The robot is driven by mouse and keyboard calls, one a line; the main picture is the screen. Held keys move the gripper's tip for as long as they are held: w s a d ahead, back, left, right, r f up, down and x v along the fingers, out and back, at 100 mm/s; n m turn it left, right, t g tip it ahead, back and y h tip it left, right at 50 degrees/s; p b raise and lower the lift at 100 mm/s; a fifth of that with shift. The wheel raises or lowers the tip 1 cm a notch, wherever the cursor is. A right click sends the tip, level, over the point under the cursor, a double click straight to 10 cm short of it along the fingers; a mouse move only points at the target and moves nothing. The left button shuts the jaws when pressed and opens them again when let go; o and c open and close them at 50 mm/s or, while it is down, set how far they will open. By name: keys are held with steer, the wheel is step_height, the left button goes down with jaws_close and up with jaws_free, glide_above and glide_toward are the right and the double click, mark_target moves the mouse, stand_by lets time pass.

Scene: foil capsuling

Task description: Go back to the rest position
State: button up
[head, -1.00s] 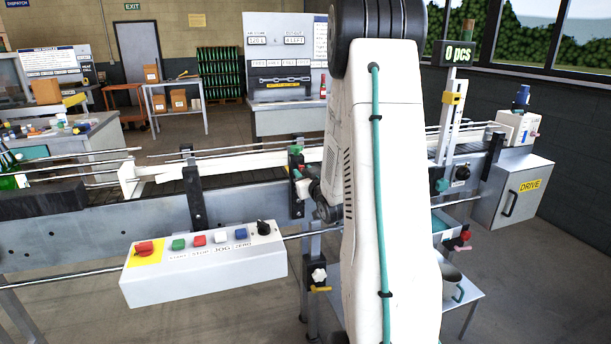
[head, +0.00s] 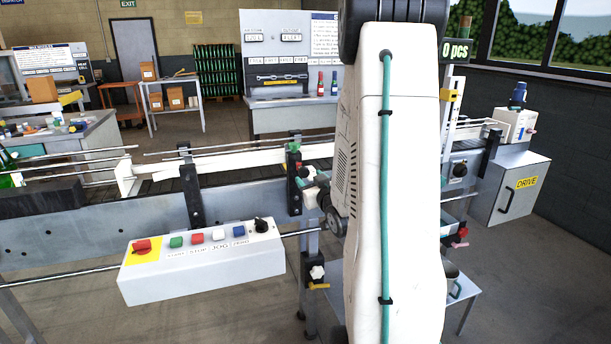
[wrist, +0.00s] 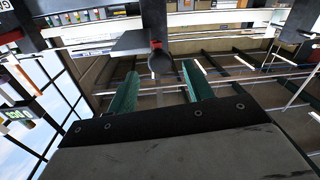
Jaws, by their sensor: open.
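My gripper (wrist: 160,85) shows in the wrist view with its two teal fingers spread apart and nothing held between them. A dark round knob-like end on a post (wrist: 160,61) appears beyond the fingertips, between them in the picture; I cannot tell how far off it is. In the head view my white arm with its teal cable stands upright in front of the conveyor (head: 90,235), and my fingers cannot be made out there.
A control box (head: 200,270) with coloured buttons hangs on the conveyor's near side. A drive cabinet (head: 508,200) stands at the right end. A counter reading 0 pcs (head: 455,50) stands above the line. Red (head: 320,84) and blue (head: 334,83) bottles stand on the back bench.

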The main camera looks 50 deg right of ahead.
steer(key=shift+s+a, duration=0.25)
steer(key=shift+s, duration=0.15)
steer(key=s+f+m+g+y, duration=0.1)
steer(key=s+f+m+g, duration=0.15)
steer(key=f+g, duration=0.5)
steer(key=s+a+f+g+y, duration=0.2)
steer(key=s+a+g+y, duration=0.1)
steer(key=s+a, duration=0.25)
steer(key=s+a+r+n+g+y, duration=0.1)
steer(key=s+a+r, duration=0.3)
steer(key=a, duration=0.6)
steer(key=s+a+r+n+g+y, duration=0.1)
steer(key=s+a+r+n, duration=0.2)
steer(key=a+r, duration=0.4)
steer(key=s+a+r+n+g+y, duration=0.2)
steer(key=s+a+r, duration=0.4)
steer(key=a, duration=0.7)
steer(key=shift+a+r, duration=0.2)
steer(key=shift+a, duration=0.2)
steer(key=shift+s, duration=0.1)
